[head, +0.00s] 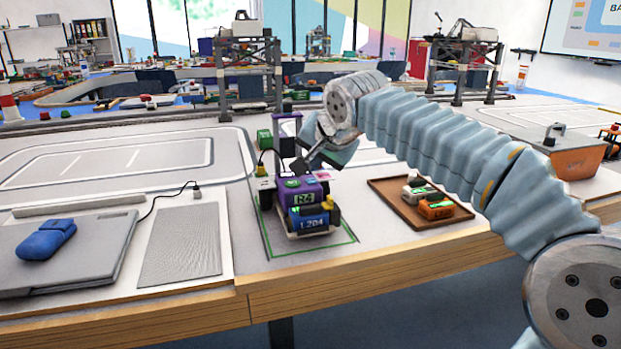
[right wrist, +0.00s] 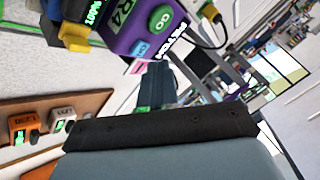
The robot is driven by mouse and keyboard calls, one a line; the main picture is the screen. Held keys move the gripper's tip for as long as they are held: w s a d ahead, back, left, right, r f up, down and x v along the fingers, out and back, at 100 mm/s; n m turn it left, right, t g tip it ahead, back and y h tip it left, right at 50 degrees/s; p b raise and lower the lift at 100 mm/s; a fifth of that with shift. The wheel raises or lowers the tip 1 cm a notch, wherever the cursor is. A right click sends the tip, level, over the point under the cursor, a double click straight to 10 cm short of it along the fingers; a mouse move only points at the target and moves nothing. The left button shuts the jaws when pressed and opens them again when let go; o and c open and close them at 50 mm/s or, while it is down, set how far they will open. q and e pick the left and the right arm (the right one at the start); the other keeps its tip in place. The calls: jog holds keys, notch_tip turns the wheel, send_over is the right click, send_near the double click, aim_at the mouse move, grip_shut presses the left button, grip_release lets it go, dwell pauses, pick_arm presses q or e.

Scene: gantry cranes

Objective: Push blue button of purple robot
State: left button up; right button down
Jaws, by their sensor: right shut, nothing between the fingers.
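The purple robot (head: 305,190) stands on the table inside a green outlined square, with "R4" on its front and a blue "1.204" block (head: 310,221) below. A green round button (head: 292,183) is on its top; in the right wrist view it reads "GO" (right wrist: 160,18). A pink patch (head: 321,176) lies beside it. My left gripper is not in view.
A brown tray (head: 385,199) with orange and white small devices is right of the purple robot. A laptop (head: 85,258) with a blue mouse-like object (head: 46,239) lies at left. An orange bin (head: 575,158) is at right. Crane frames stand behind.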

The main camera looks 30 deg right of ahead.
aim_at(314, 184)
notch_tip(314, 184, up, 6)
jog(key=p, duration=0.5)
